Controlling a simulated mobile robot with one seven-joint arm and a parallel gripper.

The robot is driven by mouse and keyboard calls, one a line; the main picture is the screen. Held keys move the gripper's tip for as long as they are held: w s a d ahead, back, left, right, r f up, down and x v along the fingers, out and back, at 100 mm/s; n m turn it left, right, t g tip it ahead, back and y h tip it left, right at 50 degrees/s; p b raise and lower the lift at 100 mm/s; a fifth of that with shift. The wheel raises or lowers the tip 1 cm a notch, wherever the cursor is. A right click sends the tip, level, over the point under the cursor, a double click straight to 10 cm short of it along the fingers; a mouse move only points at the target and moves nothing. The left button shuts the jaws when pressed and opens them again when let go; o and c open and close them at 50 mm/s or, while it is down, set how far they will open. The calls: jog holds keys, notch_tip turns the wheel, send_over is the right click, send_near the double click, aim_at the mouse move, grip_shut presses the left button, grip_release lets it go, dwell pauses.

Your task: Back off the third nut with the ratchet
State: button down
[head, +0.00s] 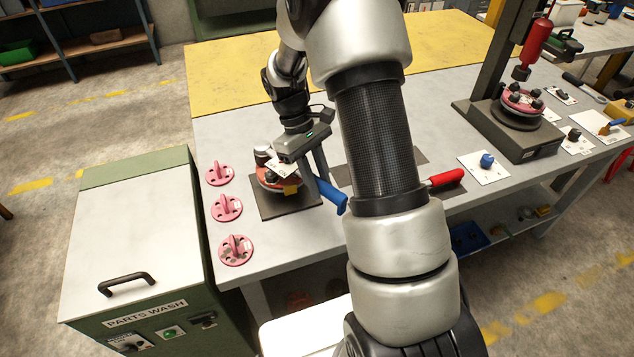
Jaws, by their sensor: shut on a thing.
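The flanged spool (266,180), with a reddish flange, stands on a dark square plate (272,208) at the left of the table. A dark and pale cylindrical part (262,153) rises at its left. My gripper (318,188) is beside the spool's right side, fingers pointing down. It is shut on a blue-handled tool (334,199), apparently the ratchet, whose handle sticks out to the lower right. The ratchet's head and the nuts on this spool are hidden or too small to tell, so I cannot see whether the head sits on a nut.
Pink flanged parts (226,207) stand in a column along the table's left edge. A red-handled tool (446,178) lies right of my arm, near a blue knob (487,160) on a white card. A press stand (510,134) holds another pink flange. A parts-wash cabinet (135,235) stands left.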

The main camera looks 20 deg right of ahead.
jog(key=shift+w+d+r, duration=0.1)
jog(key=shift+w+d, duration=0.1)
jog(key=shift+d, duration=0.05)
jog(key=shift+r+p, duration=1.9)
jog(key=shift+r, duration=1.1)
